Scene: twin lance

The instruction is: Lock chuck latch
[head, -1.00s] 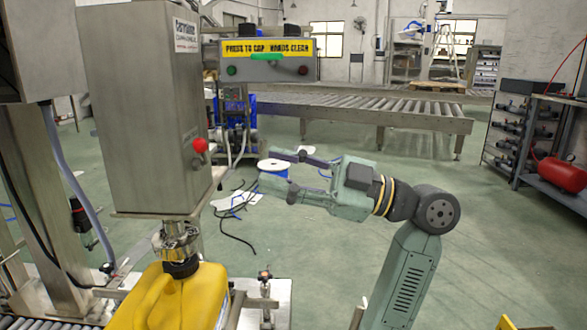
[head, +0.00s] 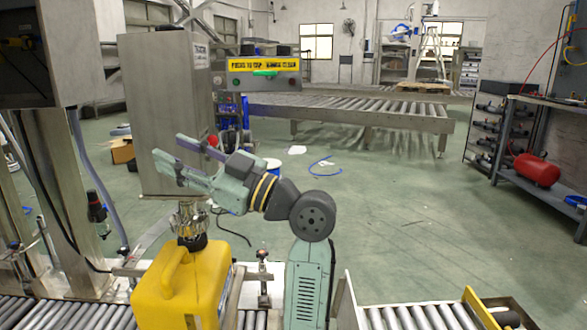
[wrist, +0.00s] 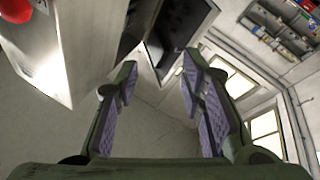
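The metal chuck (head: 188,216) hangs under the tall steel capping head (head: 140,95), right above the dark cap of a yellow jug (head: 165,285). A red ball knob (head: 212,141) sits on the head's right side; a red ball also shows at the upper left of the wrist view (wrist: 16,8). I cannot make out which part is the chuck latch. My gripper (head: 166,149) is open and empty, pointing left across the front of the capping head, higher than the chuck. In the wrist view its fingers (wrist: 160,70) stand apart with nothing between them.
A control panel (head: 262,63) with a yellow sign and a green bar stands behind my gripper. A roller conveyor (head: 400,115) runs across the back. A bench with a red tank (head: 536,170) is at right.

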